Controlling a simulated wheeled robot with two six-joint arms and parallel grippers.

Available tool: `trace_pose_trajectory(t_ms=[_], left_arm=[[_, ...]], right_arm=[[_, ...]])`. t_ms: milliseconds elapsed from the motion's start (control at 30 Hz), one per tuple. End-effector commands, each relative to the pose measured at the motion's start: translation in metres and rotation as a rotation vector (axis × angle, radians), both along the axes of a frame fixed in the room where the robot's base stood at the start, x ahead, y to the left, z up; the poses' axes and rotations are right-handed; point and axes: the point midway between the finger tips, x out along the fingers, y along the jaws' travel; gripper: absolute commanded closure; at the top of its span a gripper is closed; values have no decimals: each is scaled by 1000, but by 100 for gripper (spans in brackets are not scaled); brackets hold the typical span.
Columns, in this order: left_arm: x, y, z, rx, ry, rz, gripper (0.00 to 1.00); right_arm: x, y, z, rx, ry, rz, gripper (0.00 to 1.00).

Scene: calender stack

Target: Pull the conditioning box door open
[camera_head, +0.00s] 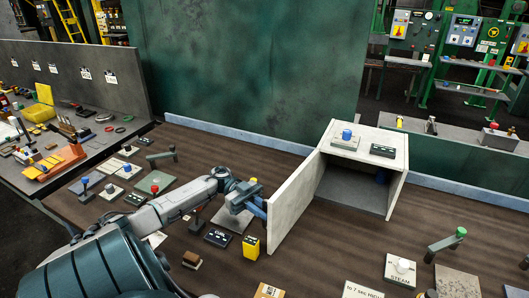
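The conditioning box (395,160) is a pale box on the brown bench at the right of the middle. Its door (297,203) stands swung well open toward the front left, hinged at the box's left side. My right gripper is not in view.
A blue-knobbed piece (346,140) and a dark label block (383,150) lie on the box top. A yellow block (249,247) stands just left of the door's lower edge. A green-knobbed lever (447,240) stands at right.

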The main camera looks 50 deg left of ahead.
Motion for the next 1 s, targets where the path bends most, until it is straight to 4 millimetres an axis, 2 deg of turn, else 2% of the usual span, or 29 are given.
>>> trace_pose_trajectory(t_ms=[300,500,700,1000], left_arm=[[-3,60,-6,3,0,3,85],[-6,91,-4,2,0,2,85],[-7,102,-1,0,0,1,85],[-7,103,-1,0,1,0,85]], right_arm=[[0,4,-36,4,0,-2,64],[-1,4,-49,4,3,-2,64],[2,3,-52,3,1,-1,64],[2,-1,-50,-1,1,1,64]])
